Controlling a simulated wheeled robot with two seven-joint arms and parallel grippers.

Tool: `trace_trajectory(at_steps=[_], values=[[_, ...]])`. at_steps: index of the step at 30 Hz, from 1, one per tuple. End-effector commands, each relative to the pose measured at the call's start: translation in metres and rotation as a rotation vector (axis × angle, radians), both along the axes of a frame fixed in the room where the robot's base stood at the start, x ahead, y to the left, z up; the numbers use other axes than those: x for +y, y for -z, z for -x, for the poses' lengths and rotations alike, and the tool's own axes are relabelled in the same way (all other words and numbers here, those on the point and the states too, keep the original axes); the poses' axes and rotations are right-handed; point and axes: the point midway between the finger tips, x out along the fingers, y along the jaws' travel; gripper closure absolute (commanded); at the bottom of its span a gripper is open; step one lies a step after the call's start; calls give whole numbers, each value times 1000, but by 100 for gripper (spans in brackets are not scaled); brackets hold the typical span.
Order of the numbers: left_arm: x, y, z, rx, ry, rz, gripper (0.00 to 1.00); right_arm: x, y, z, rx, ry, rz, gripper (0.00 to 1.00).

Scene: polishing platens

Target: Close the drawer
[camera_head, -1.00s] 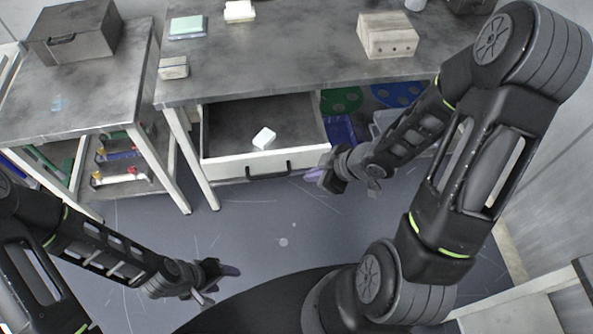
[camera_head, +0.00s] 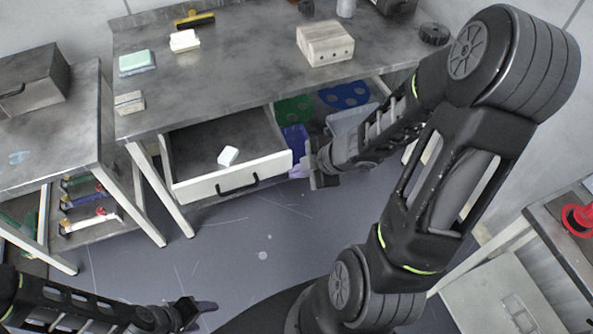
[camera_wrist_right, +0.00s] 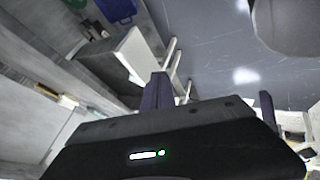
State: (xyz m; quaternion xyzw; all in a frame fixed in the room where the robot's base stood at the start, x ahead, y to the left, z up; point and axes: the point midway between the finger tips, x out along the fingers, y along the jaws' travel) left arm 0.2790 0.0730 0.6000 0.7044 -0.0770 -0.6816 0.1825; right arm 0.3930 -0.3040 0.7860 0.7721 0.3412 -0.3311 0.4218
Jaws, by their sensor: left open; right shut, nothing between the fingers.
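The drawer (camera_head: 196,188) under the workbench is pulled out, with a white front and a dark handle (camera_head: 238,188). A small white block (camera_head: 228,155) lies inside it. My right gripper (camera_head: 301,171) is shut and empty beside the right end of the drawer front; I cannot tell whether it touches. In the right wrist view, a white panel that looks like the drawer front (camera_wrist_right: 135,58) is just beyond the purple fingers. My left gripper (camera_head: 203,309) is open and empty, low over the floor and well away from the drawer.
The workbench (camera_head: 240,75) carries a wooden block (camera_head: 325,43), sponge-like blocks and a yellow-handled tool. Blue bins (camera_head: 293,140) stand under it, right of the drawer. A side table with a dark box (camera_head: 35,80) is at left. Floor before the drawer is clear.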

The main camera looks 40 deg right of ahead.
Motion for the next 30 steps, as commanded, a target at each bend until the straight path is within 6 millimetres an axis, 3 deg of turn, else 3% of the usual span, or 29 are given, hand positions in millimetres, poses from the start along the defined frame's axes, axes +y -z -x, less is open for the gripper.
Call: trace_trajectory(at_steps=[1, 12, 15, 21, 30], values=[[0, 12, 0, 0, 0, 0, 42, 3, 13, -4, 0, -3, -1, 100], [0, 67, -1, -3, 0, -1, 42, 21, 73, -44, 0, -2, -1, 100], [1, 50, -1, -3, -1, -1, 42, 16, 61, -61, 0, -1, -1, 100], [0, 45, -1, -3, -1, 0, 42, 11, 62, -79, 0, 0, -1, 100], [0, 46, -1, -3, -1, 0, 42, 10, 63, -82, 0, 0, -1, 100]])
